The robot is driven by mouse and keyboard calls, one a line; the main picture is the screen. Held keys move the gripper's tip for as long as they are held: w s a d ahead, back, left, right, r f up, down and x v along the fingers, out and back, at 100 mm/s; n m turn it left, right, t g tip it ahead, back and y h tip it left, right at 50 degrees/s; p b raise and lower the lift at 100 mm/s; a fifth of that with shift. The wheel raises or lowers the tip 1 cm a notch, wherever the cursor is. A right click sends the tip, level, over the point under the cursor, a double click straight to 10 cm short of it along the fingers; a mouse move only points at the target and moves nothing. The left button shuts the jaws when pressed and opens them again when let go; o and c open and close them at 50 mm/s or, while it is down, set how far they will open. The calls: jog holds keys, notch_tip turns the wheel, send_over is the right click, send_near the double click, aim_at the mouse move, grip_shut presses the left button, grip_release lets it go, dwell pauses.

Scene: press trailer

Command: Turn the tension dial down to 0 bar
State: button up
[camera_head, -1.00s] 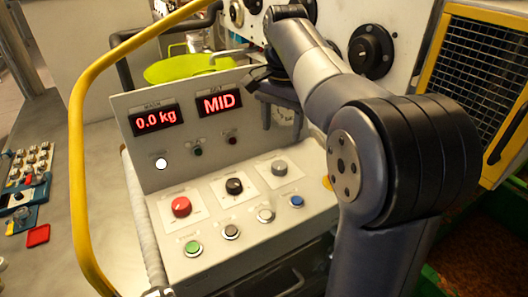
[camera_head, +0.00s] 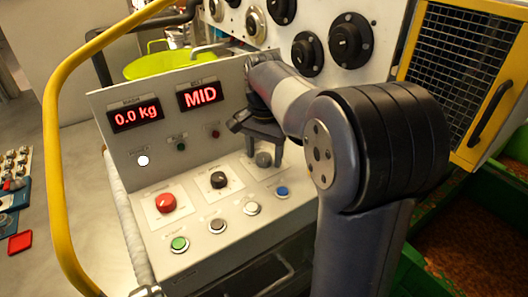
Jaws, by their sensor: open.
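The sloped control panel (camera_head: 205,262) carries a red knob (camera_head: 166,203), a black knob (camera_head: 218,180) and a grey knob (camera_head: 263,159) in a row. Their labels are too small to read, so I cannot tell by text which is the tension dial. My gripper (camera_head: 264,157) points down at the grey knob, with its open fingers on either side of it. I cannot tell whether the fingers touch the knob. The arm comes in from the right. The displays read 0.0 kg (camera_head: 136,114) and MID (camera_head: 200,95).
The upright display board (camera_head: 165,170) stands close behind my gripper. A yellow rail (camera_head: 55,190) curves at left. Black dials (camera_head: 350,41) sit on the back wall. A yellow-framed mesh door (camera_head: 460,75) is at right.

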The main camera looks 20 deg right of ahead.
jog(key=shift+c, duration=0.2)
jog(key=c, duration=0.9)
jog(key=shift+c, duration=0.2)
jog(key=shift+r+n, duration=0.1)
jog(key=shift+n, duration=0.2)
